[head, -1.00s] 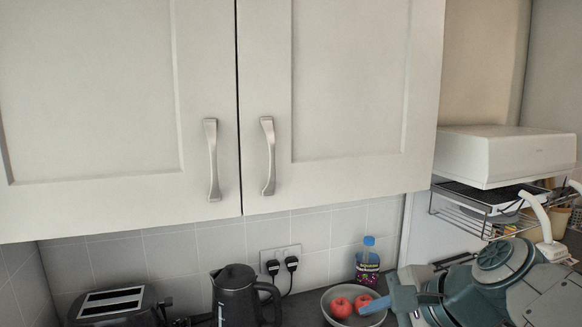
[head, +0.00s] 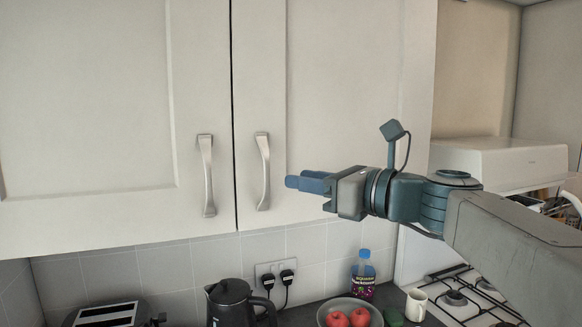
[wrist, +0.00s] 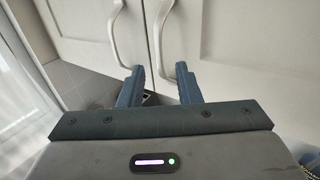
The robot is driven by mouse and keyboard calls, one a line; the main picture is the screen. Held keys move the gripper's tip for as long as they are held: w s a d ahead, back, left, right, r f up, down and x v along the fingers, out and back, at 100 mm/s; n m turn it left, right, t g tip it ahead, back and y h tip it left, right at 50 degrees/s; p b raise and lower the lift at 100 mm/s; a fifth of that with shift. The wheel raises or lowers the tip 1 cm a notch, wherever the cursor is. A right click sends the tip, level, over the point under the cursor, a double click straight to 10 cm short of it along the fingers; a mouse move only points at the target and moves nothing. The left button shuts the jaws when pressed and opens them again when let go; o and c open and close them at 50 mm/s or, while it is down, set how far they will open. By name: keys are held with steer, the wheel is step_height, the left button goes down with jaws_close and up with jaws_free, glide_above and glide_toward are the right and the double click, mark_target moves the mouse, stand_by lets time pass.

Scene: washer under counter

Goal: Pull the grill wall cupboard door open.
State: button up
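Two white wall cupboard doors hang side by side, the left door (head: 90,90) and the right door (head: 345,85), which is nearer the white grill-like unit. Both look shut. The left handle (head: 207,175) and right handle (head: 263,172) are curved metal bars beside the seam. My gripper (head: 298,182) is in front of the right door, just right of its handle in the head view, pointing left. In the wrist view my gripper (wrist: 160,75) has its fingers apart and nothing between them. The right handle (wrist: 159,40) lies ahead between the finger lines; the left handle (wrist: 113,35) is left of it.
The white grill-like unit (head: 500,163) stands right of the cupboard, above a hob (head: 462,300). Below on the counter are a black kettle (head: 230,303), a toaster (head: 105,315), a bottle (head: 363,275), a fruit bowl (head: 348,304) and a mug (head: 416,305). Space before the doors is clear.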

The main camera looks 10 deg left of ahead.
mark_target(268, 174)
steer(key=p+x, duration=0.1)
steer(key=x, duration=0.6)
steer(key=shift+w+a+p, duration=0.1)
steer(key=shift+a+p, duration=0.05)
steer(key=shift+p, duration=0.15)
jaws_close()
